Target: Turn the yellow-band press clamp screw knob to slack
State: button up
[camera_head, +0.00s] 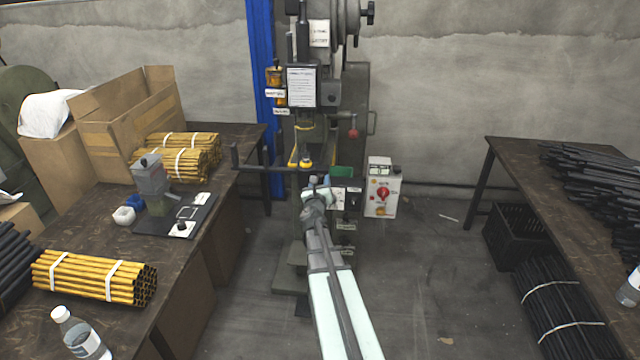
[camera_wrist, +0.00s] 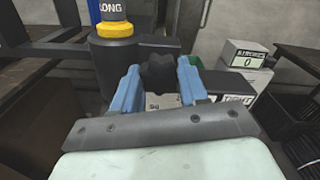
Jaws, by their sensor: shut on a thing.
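The press (camera_head: 357,95) stands at the back wall, with yellow-banded parts (camera_head: 300,163) at its work area. In the head view my gripper (camera_head: 316,188) reaches the press front and hides the knob. A plate (camera_wrist: 236,98) reading TIGHT lies right of the knob, partly covered.
A white control box (camera_head: 381,190) with a red knob stands right of the press. A dark bar handle (camera_head: 235,158) juts left from the press. The left bench (camera_head: 85,215) holds tube bundles and a bottle. The right bench (camera_head: 560,235) holds dark rods.

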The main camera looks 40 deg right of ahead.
jog(key=shift+c, duration=1.2)
